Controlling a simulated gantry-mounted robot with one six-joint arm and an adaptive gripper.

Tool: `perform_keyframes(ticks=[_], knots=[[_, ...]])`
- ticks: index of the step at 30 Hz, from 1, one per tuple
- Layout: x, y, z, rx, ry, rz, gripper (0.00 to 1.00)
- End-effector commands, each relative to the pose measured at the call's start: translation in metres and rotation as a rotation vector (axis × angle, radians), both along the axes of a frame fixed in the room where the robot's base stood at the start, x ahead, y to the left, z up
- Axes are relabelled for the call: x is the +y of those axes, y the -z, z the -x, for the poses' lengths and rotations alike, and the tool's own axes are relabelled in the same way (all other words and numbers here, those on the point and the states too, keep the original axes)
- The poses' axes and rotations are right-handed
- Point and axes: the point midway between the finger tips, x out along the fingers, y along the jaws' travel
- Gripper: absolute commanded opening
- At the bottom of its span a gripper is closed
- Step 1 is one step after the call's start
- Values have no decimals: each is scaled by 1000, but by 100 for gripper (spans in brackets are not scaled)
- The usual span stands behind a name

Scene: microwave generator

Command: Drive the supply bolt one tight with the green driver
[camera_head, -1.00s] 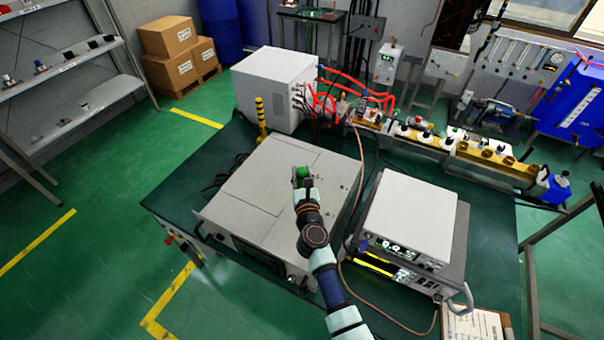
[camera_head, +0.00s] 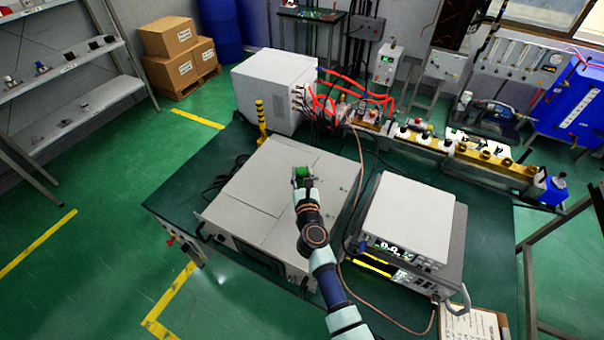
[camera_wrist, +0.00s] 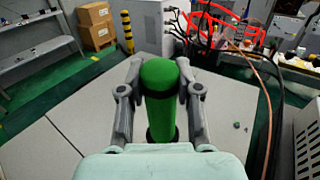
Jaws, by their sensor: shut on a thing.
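My gripper (camera_wrist: 160,95) is shut on the green driver (camera_wrist: 159,88), one finger on each side of its handle. In the wrist view the driver stands roughly upright, with its rounded top toward the camera and its lower end dark. In the head view the green driver (camera_head: 302,172) shows at the end of my arm, over the top of the large grey cabinet (camera_head: 262,195). The driver's tip and any bolt under it are hidden, so I cannot tell whether they touch. Small dark spots (camera_wrist: 237,125) lie on the cabinet top to the right of the driver.
A stacked instrument unit (camera_head: 408,215) stands to the right of the cabinet, with a copper-coloured cable (camera_head: 361,165) between them. A white box (camera_head: 275,85) with red cables (camera_head: 350,98) stands behind. A yellow-black post (camera_head: 260,118) rises near the cabinet's back left corner.

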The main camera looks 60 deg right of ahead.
Motion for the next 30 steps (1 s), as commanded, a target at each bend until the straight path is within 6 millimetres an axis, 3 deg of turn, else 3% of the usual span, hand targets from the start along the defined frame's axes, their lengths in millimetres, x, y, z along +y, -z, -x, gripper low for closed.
perform_keyframes(ticks=[1, 24, 30], knots=[[0, -11, 0, -2, 0, 3, 0], [-1, -74, -1, -4, -1, 4, 0], [-1, -79, -1, -4, -1, 4, 0]])
